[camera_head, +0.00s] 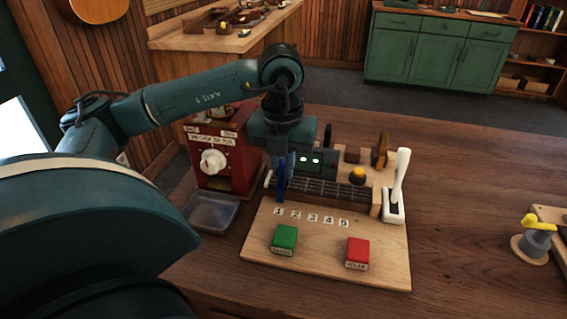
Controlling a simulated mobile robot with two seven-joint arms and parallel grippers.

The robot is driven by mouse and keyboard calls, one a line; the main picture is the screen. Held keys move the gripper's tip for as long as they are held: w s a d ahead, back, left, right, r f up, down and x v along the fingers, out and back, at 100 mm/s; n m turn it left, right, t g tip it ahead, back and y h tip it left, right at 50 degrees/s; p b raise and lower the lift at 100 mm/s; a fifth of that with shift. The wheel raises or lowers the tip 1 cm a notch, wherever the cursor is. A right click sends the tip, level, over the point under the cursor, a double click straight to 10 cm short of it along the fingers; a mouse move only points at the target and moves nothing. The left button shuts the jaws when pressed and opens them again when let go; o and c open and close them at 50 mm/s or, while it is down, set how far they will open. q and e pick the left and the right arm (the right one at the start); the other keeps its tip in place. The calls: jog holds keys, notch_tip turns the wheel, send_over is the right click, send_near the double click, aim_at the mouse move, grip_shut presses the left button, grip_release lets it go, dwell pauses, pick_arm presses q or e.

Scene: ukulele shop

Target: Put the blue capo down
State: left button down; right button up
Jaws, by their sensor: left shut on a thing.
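My left gripper (283,156) points down over the left end of the fretboard (325,190). It is shut on the blue capo (281,182), a narrow upright blue piece. The capo is at the fretboard's left end, near the label 1. I cannot tell whether it touches the strings or hangs just above them. The fretboard lies on a light wooden board (325,240) with labels 1 to 5 along its front. My right gripper is not in view.
A red box (228,165) with a white knob and a grey tray (212,212) stand left. Green (284,238) and red (357,252) buttons sit in front. A white lever (399,180) stands right, and a yellow-topped grey piece (536,238) farther right. The table between is clear.

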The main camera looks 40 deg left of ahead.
aim_at(282, 165)
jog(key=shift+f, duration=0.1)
pick_arm(q)
jog(key=c, duration=1.9)
grip_release()
jog(key=shift+f, duration=0.15)
jog(key=o, duration=0.4)
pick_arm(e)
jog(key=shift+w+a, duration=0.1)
pick_arm(q)
jog(key=shift+r, duration=0.35)
jog(key=r+p, duration=0.1)
jog(key=r, duration=0.6)
jog(key=r+p, duration=0.1)
jog(key=r, duration=0.3)
jog(key=shift+s+d+r+p, duration=0.2)
jog(key=shift+s+r+p, duration=0.1)
jog(key=shift+s+r, duration=0.05)
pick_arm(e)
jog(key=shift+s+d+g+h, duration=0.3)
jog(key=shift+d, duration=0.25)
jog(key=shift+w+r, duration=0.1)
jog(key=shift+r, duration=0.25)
